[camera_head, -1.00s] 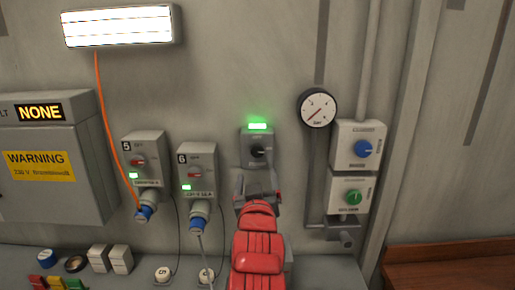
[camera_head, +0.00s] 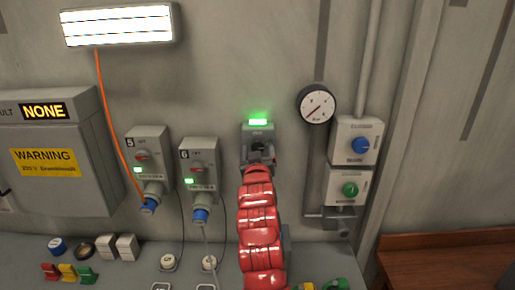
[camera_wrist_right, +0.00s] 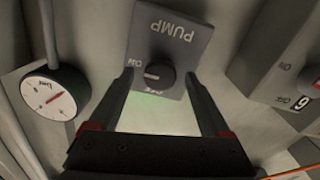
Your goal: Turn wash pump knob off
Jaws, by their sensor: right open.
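The pump switch box (camera_head: 257,131) is a grey box on the wall with a lit green lamp (camera_head: 258,122) on top. Its black knob (camera_wrist_right: 159,74) shows in the right wrist view, below the word PUMP, which appears upside down there. My right gripper (camera_wrist_right: 158,80) is open, with one finger on each side of the knob; I cannot tell whether they touch it. In the head view my red right arm reaches up to the box, and the gripper (camera_head: 258,158) partly covers the box and knob. My left gripper is not in view.
Socket boxes 5 (camera_head: 149,150) and 6 (camera_head: 199,165) stand left of the pump box. A pressure gauge (camera_head: 316,104), a blue knob (camera_head: 360,146) and a green knob (camera_head: 350,190) are to its right. A shelf (camera_head: 130,275) with small items runs below.

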